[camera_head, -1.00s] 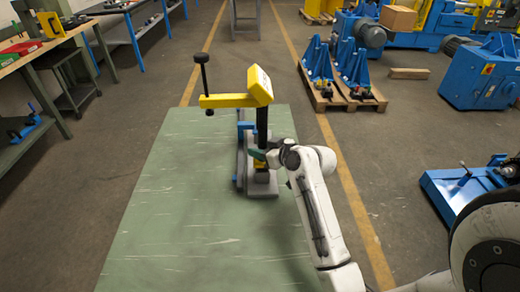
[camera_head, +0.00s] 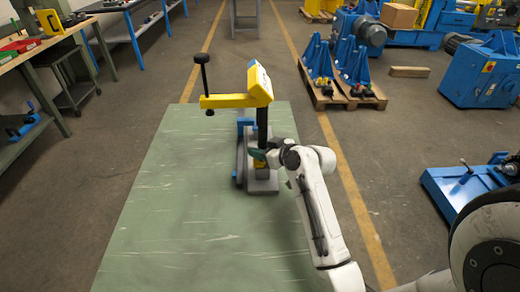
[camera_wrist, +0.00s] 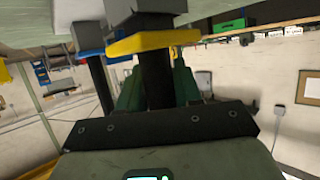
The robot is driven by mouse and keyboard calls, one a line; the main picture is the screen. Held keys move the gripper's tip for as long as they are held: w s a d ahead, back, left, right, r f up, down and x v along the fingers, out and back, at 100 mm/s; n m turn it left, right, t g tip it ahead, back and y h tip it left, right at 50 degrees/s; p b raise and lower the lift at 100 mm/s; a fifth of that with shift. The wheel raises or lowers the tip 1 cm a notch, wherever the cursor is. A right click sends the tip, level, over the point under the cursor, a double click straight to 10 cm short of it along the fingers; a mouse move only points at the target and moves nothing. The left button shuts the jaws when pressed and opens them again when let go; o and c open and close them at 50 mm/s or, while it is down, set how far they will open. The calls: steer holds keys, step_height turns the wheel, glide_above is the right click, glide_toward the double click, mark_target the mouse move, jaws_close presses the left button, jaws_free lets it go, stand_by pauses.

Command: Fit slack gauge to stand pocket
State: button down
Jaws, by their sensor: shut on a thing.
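The slack gauge (camera_head: 263,122) stands upright as a black post with a yellow head and an arm reaching left to a black knobbed rod. My gripper (camera_head: 259,155) is shut on the lower part of this post. In the wrist view, which looks upside down, the green fingers (camera_wrist: 180,85) close around the post (camera_wrist: 155,75). The post meets a yellow collar (camera_wrist: 150,42) against a dark grey block. The grey stand (camera_head: 262,187) is directly beneath on the table. The pocket is hidden, and I cannot tell whether the gauge is seated.
The green table (camera_head: 185,235) is clear to the left and in front. A blue-ended grey rail (camera_head: 240,170) lies along the stand's left side. Pallets with blue brackets (camera_head: 340,75) stand on the floor beyond. A workbench (camera_head: 45,50) is at the far left.

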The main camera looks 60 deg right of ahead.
steer(key=shift+f+b, duration=0.45)
steer(key=c, duration=1.1)
jaws_free()
steer(key=o, duration=0.4)
steer(key=shift+f, duration=0.35)
steer(key=v, duration=0.7)
steer(key=b+v, duration=0.1)
steer(key=v, duration=0.3)
steer(key=shift+w+d+r, duration=0.1)
steer(key=shift+r, duration=0.2)
